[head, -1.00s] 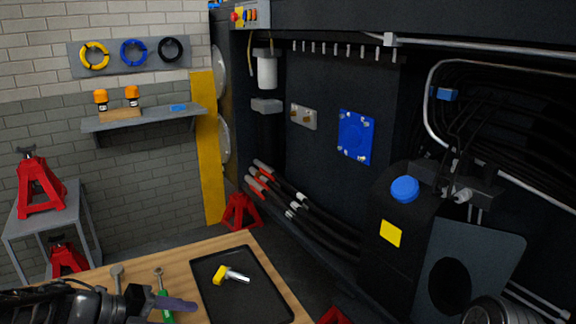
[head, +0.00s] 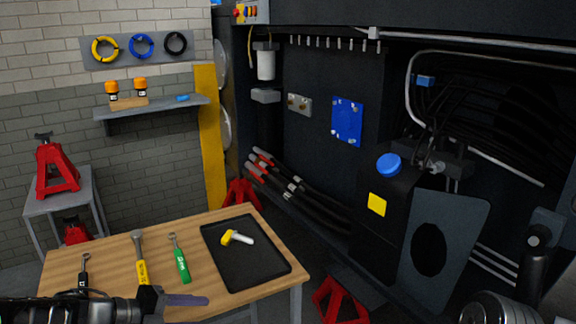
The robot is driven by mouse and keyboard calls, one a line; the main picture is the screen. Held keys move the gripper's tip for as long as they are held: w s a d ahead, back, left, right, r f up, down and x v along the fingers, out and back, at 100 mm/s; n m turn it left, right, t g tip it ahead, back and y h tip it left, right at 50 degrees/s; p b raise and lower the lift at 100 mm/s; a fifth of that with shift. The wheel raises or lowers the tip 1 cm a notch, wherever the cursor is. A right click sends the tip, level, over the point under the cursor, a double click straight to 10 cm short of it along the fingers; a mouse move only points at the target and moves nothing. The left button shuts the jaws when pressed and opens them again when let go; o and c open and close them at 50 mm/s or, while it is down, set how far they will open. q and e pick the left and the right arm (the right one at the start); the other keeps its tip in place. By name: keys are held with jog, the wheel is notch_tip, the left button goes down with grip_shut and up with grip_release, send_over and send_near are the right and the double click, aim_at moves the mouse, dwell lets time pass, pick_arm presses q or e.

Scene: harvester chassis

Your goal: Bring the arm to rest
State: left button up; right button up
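My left gripper (head: 180,302) comes in from the lower left, over the front edge of the wooden workbench (head: 110,258). Its finger points right, and I see no object in it. I cannot tell from this side angle whether it is open or shut. My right arm shows at the lower right corner, with a rounded metallic joint at the bottom edge. Its gripper cannot be made out.
On the bench are a black tray (head: 268,276) holding a yellow-and-white part (head: 238,237), a green-handled tool (head: 181,261), a yellow-handled hammer (head: 141,262) and a black-handled tool (head: 84,277). Red stands (head: 338,303) are on the floor. The dark chassis (head: 320,150) fills the right.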

pick_arm(q)
jog(key=s+d+f+n+y, duration=0.2)
jog(key=d+f+n, duration=0.3)
jog(key=f+n, duration=0.45)
jog(key=s+d+f+n+y, duration=0.1)
jog(key=s+d+f+n, duration=0.1)
jog(key=d+f+n, duration=0.55)
jog(key=s+f+n+g+y, duration=0.1)
jog(key=s+f+n+g, duration=0.2)
jog(key=s+f+n, duration=0.3)
jog(key=s+d+f+n+g+y+p, duration=0.1)
jog(key=s+f+n+g, duration=0.2)
jog(key=s, duration=1.3)
notch_tip(320, 180, down, 6)
jog(key=n, duration=0.2)
jog(key=shift+n+y, duration=0.4)
jog(key=shift+r, duration=0.1)
